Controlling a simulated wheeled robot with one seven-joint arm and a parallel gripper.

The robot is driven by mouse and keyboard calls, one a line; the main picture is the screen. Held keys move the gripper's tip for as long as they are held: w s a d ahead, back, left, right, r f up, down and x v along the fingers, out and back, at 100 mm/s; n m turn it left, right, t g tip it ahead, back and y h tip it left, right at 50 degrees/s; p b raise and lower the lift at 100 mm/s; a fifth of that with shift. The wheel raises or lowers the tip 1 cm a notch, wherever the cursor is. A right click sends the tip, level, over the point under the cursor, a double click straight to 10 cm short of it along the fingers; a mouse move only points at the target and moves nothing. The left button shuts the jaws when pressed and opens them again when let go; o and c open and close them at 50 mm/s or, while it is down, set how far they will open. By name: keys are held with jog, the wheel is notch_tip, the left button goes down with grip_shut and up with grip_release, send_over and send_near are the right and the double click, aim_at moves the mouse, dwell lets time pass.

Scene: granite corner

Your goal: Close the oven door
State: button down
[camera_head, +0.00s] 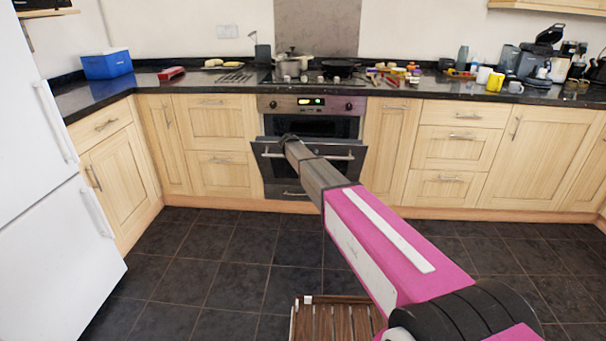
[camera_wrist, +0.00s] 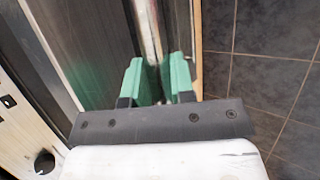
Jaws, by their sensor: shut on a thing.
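The oven (camera_head: 312,104) stands in the middle of the back counter, with a lit display and knobs on its panel. Its door (camera_head: 338,177) is partly open, tilted out at the top. The metal door handle (camera_head: 340,157) runs across the door's upper front; it also shows in the wrist view (camera_wrist: 149,28). My gripper (camera_head: 289,139) is at the left-middle part of the handle, small and dark in the head view. In the wrist view its green fingers (camera_wrist: 155,77) are shut on the handle, one on each side. My arm hides part of the door.
Wooden cabinets (camera_head: 221,127) flank the oven. A white fridge (camera_head: 50,170) stands at the left. A slatted wooden item (camera_head: 333,319) lies on the floor near my base. Tiled floor (camera_head: 220,260) is clear before the oven. Pots (camera_head: 291,66) stand on the hob.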

jog(key=w+r+g, duration=0.1)
jog(key=w+r, duration=0.1)
jog(key=w, duration=0.1)
jog(key=w+r+g, duration=0.1)
jog(key=w, duration=0.3)
jog(key=w+r, duration=0.2)
jog(key=w, duration=0.2)
jog(key=shift+r+n+g, duration=0.3)
jog(key=shift+r+g, duration=0.05)
jog(key=shift+g, duration=0.05)
jog(key=w+r+g, duration=0.1)
jog(key=w+r, duration=0.1)
jog(key=w, duration=0.8)
jog(key=shift+d+r, duration=0.35)
jog(key=shift+w, duration=0.15)
jog(key=c, duration=1)
grip_release()
jog(key=shift+w, duration=0.1)
jog(key=shift+o, duration=0.2)
jog(key=shift+g+y, duration=0.3)
jog(key=shift+s, duration=0.2)
